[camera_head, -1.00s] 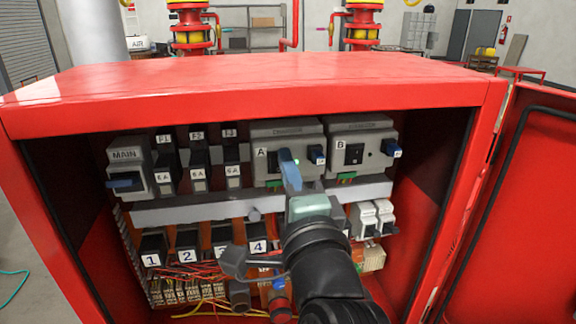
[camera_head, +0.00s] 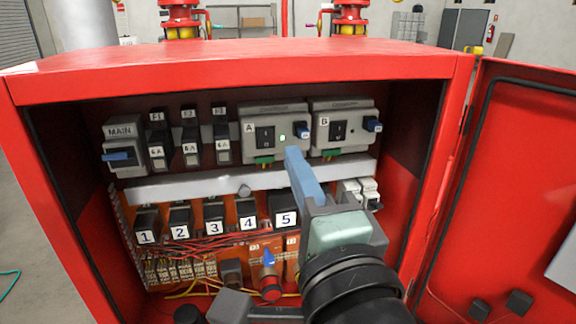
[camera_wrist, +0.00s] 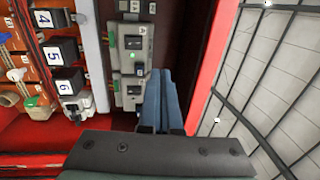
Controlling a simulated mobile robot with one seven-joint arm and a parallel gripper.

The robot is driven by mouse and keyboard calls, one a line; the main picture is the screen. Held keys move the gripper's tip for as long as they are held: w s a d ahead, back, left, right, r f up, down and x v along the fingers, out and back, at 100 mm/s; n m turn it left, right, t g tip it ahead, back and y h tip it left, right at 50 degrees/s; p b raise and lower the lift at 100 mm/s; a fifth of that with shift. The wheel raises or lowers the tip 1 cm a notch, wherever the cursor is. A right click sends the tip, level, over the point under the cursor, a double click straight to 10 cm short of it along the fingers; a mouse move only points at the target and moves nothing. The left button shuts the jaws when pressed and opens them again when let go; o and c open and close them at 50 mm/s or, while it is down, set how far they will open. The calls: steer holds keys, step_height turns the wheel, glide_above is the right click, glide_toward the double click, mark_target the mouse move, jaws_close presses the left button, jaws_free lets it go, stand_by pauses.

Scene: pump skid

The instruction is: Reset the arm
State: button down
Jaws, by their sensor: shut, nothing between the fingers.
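My gripper (camera_head: 292,152) reaches into the open red cabinet from the front. Its blue fingers are shut together with nothing between them; they also show in the wrist view (camera_wrist: 158,74). In the head view the fingertips overlap the lower edge of module A (camera_head: 272,130), which has a black rocker, a lit green lamp and a blue connector. I cannot tell whether they touch it. Module B (camera_head: 342,127) is to its right, with a black rocker and a blue connector; its lamp looks dark. My arm hides part of the lower right row.
The red cabinet (camera_head: 240,65) surrounds the arm at top and sides. Its door (camera_head: 520,180) stands open at right. The MAIN switch (camera_head: 122,148) and several breakers fill the upper left. Numbered relays (camera_head: 180,220) and loose wires lie below.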

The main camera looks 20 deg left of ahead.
steer(key=s+d+r+n+t+h+b, duration=0.4)
steer(key=s+d+r+n+t+h, duration=0.2)
steer(key=d+r+n+t+h, duration=0.5)
step_height(320, 180, up, 3)
steer(key=shift+s+d+f+b, duration=0.1)
steer(key=shift+s+d+b, duration=0.15)
steer(key=shift+b, duration=0.15)
